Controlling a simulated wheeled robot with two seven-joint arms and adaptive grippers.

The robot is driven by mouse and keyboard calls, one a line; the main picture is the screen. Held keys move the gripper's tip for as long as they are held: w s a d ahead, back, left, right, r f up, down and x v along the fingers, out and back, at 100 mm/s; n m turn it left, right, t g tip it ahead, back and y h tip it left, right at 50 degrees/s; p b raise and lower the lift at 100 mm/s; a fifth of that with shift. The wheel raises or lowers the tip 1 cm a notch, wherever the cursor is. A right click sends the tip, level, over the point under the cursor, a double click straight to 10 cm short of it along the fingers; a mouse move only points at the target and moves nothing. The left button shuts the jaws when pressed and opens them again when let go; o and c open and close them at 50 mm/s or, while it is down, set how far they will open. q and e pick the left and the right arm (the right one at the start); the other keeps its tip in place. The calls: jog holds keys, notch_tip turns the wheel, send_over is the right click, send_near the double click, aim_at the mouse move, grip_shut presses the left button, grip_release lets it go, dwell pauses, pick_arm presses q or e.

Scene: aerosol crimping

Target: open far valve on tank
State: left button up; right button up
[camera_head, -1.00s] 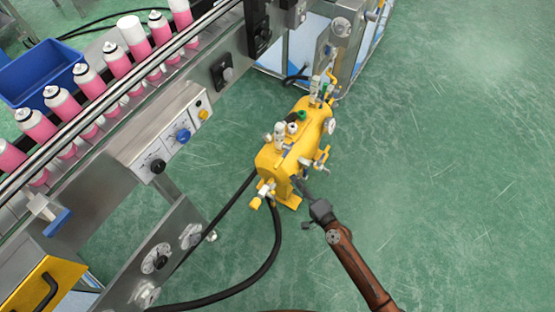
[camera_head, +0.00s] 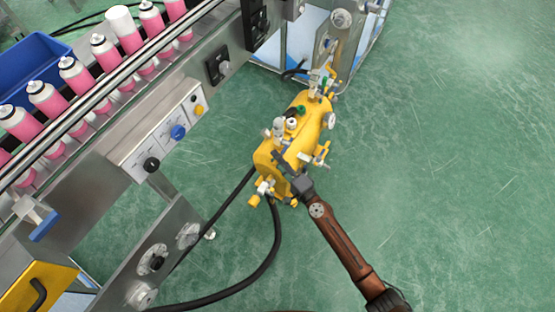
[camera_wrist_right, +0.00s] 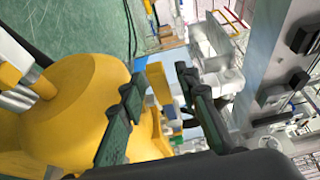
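The yellow tank (camera_head: 268,160) stands on the green floor, with valves and fittings along its top and side. The fittings at its far end (camera_head: 315,82) include metal and yellow parts; which is the far valve's handle is too small to tell. My right gripper (camera_head: 281,158) is over the tank's near end, short of the far-end fittings. In the right wrist view its two dark fingers (camera_wrist_right: 160,84) are spread apart, with the yellow tank body (camera_wrist_right: 75,105) at left and blurred fittings beyond between them. I see nothing held. My left gripper is not in view.
A conveyor with pink bottles (camera_head: 80,78) and a control panel (camera_head: 165,140) run along the left. A black hose (camera_head: 262,262) curves from the tank's near end. A metal machine (camera_head: 335,30) stands behind the tank. The floor (camera_head: 455,150) to the right is clear.

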jog(key=shift+c, duration=0.7)
grip_shut()
